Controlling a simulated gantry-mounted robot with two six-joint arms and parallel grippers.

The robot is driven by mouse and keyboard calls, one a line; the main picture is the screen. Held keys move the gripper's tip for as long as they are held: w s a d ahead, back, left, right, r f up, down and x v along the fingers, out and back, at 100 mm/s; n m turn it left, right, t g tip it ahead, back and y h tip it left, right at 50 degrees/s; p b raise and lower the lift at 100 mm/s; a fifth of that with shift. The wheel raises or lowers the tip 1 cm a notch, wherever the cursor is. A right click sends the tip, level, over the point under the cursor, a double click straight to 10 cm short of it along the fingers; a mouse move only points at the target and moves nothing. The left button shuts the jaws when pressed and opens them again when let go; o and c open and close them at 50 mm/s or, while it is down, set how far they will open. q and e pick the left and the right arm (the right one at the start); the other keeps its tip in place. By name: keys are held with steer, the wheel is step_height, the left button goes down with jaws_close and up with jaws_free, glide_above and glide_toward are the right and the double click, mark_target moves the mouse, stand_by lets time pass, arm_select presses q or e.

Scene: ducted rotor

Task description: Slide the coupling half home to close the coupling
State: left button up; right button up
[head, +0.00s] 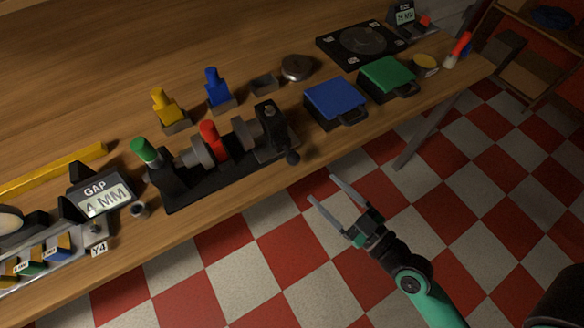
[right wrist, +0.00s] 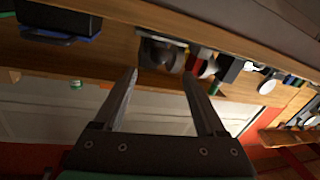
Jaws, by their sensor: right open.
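The coupling rig's black base (head: 225,178) lies along the table's front edge. It carries two grey coupling halves, the left one (head: 200,155) and the right one (head: 244,134). A red-handled piece (head: 209,136) stands between them; whether it touches either is unclear. A black block with a knobbed lever (head: 291,156) is at the rig's right end, and a green knob (head: 144,150) at its left. My right gripper (head: 322,190) is open and empty, off the table's front edge, right of the rig. In the right wrist view, the rig (right wrist: 165,52) shows beyond the open fingers (right wrist: 160,85). My left gripper is out of view.
A display (head: 103,198) reads GAP 4 MM. Yellow (head: 164,104) and blue (head: 213,85) handled pieces stand behind the rig, near an empty holder (head: 264,84). Blue (head: 335,100) and green (head: 386,77) boxes lie right. The space before the table is clear.

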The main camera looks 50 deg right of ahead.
mark_target(298, 163)
steer(key=w+p, duration=0.1)
steer(key=w, duration=0.3)
steer(key=w+d+p, duration=0.1)
steer(key=w, duration=0.3)
steer(key=w+p, duration=0.1)
steer(key=w, duration=0.3)
steer(key=shift+d+r, duration=0.2)
jaws_close()
stand_by(1.0)
